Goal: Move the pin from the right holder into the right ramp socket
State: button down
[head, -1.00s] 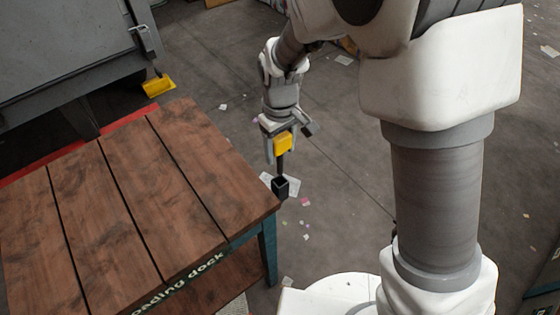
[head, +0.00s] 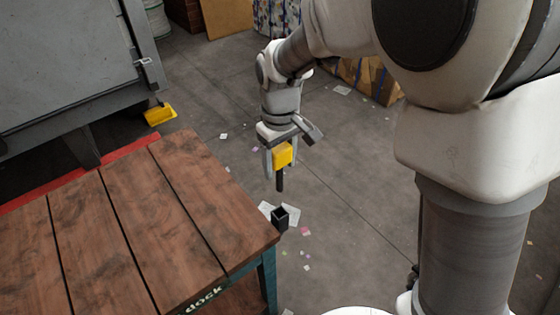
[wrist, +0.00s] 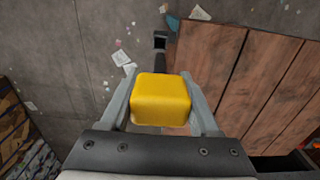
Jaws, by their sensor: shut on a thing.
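The pin (head: 283,153) has a yellow block head and a dark shaft. My gripper (head: 279,162) is shut on the yellow head, and the shaft points down. The black, square, open-topped right holder (head: 280,217) is at the table's right corner. The shaft tip is above the holder and apart from it. The wrist view shows the yellow head (wrist: 160,98) between my fingers, with the holder (wrist: 160,39) beyond it. A yellow bracket (head: 160,115) sits low at the corner of the grey ramp (head: 70,65); I cannot tell whether it is the ramp socket.
The brown plank table (head: 130,230) fills the lower left, its top clear. A red strip (head: 80,174) runs between table and ramp. Boxes (head: 360,80) stand at the back. Paper scraps lie on the open grey floor.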

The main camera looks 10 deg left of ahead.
notch_tip(320, 180, up, 12)
jog(key=p, duration=0.8)
jog(key=shift+f, duration=0.35)
jog(key=shift+f, duration=0.1)
